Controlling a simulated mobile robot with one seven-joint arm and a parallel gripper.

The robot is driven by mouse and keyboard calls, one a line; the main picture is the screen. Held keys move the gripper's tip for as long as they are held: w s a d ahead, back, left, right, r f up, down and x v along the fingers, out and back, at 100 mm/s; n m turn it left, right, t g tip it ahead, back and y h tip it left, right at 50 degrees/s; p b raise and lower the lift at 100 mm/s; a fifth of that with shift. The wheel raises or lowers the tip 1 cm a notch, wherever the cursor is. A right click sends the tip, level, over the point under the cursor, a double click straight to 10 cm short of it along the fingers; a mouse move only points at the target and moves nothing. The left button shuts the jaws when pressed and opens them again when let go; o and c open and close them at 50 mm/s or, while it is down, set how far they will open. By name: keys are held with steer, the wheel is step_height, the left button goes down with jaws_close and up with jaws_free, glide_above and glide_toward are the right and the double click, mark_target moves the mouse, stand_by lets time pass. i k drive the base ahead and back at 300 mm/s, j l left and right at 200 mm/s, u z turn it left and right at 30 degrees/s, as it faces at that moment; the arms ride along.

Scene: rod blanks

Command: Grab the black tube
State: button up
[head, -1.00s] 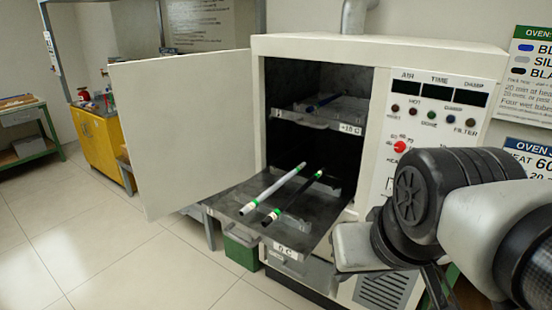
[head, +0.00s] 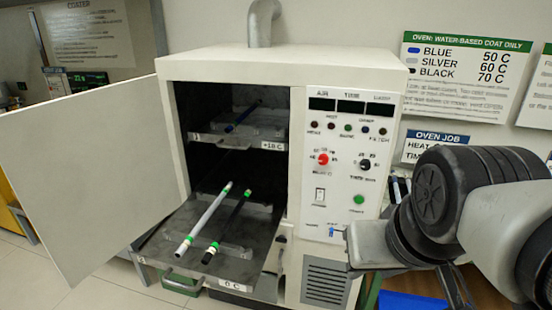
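The black tube (head: 230,222) lies on the pulled-out lower shelf (head: 258,273) of the open oven. It has green and white bands near its front end, and its far end points into the oven. A silver tube (head: 206,217) lies beside it on the left, roughly parallel and apart from it. My arm is at the right of the head view, away from the tubes. What seems to be my gripper (head: 456,287) shows only as dark parts below the wrist at the bottom edge; its fingertips are not clear. Nothing is seen touching the black tube.
The oven door (head: 80,180) stands open to the left. A blue tube (head: 243,116) lies on the upper shelf (head: 225,141). The control panel (head: 345,165) is between the opening and my arm. A blue tray (head: 412,301) is low at the right. Signs hang on the wall.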

mark_target(214, 247)
steer(key=j+z, duration=0.75)
steer(key=j, duration=0.25)
steer(key=j+z, duration=0.1)
steer(key=j, duration=0.25)
steer(key=k+j+z, duration=0.1)
steer(key=j, duration=0.3)
steer(key=k+j+z, duration=0.1)
steer(key=j, duration=0.25)
steer(key=k+j, duration=0.1)
steer(key=j, duration=0.4)
steer(key=k+j, duration=0.1)
steer(key=j, duration=0.4)
steer(key=k+j, duration=0.1)
steer(key=j, duration=0.35)
